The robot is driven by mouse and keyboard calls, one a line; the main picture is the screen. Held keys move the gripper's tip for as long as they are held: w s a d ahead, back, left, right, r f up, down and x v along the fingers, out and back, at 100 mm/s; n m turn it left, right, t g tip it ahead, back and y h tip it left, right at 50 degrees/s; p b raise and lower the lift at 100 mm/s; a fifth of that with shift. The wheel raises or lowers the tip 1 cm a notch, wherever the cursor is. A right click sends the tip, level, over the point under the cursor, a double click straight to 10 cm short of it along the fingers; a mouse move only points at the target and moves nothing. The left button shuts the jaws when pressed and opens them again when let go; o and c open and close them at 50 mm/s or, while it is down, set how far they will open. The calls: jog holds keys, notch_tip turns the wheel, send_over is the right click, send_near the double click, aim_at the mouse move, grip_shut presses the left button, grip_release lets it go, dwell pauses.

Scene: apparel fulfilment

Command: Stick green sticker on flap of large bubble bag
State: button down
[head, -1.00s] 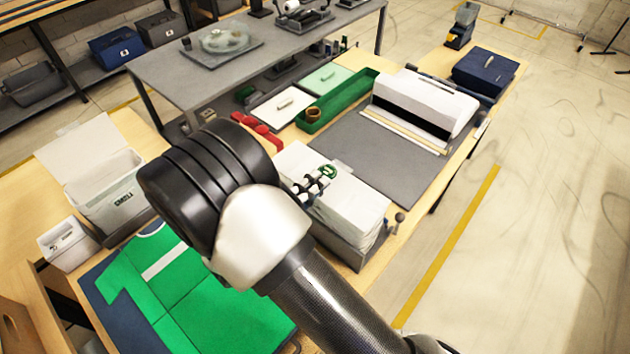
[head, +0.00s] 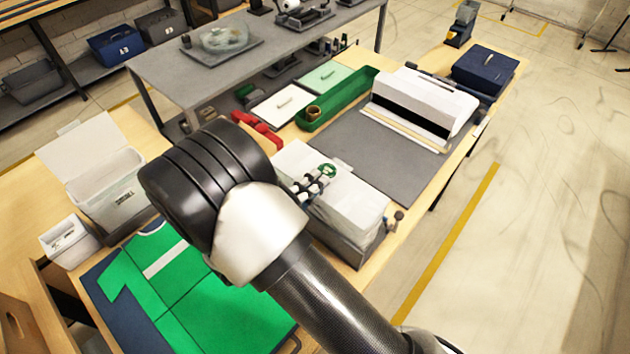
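A stack of white bubble bags (head: 352,212) lies in a grey holder (head: 350,248) near the front edge of the table. A pale flap (head: 343,164) shows at its far edge. A small green ring-shaped sticker (head: 328,170) shows over the far part of the bags, right at the tip of my gripper (head: 318,181). I cannot tell whether the sticker touches the bag or the fingers. My gripper is small in view, over the bags, and partly hidden by my arm. Whether its fingers are open or shut is unclear.
A grey mat (head: 372,158) lies behind the bags, with a white and black machine (head: 425,100) beyond. A green tray (head: 343,95) and red items (head: 256,133) stand behind. A green garment (head: 215,310) lies at front left, near a white open box (head: 108,190).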

jog(key=shift+f, duration=0.6)
jog(key=shift+r, duration=0.1)
dwell(1.0)
jog(key=c, duration=2.3)
grip_release()
jog(key=o, duration=0.6)
jog(key=shift+c, duration=0.5)
jog(key=shift+o, duration=1.3)
jog(key=shift+o, duration=1.3)
jog(key=shift+p, duration=0.3)
notch_tip(320, 180, up, 9)
jog(key=p, duration=0.9)
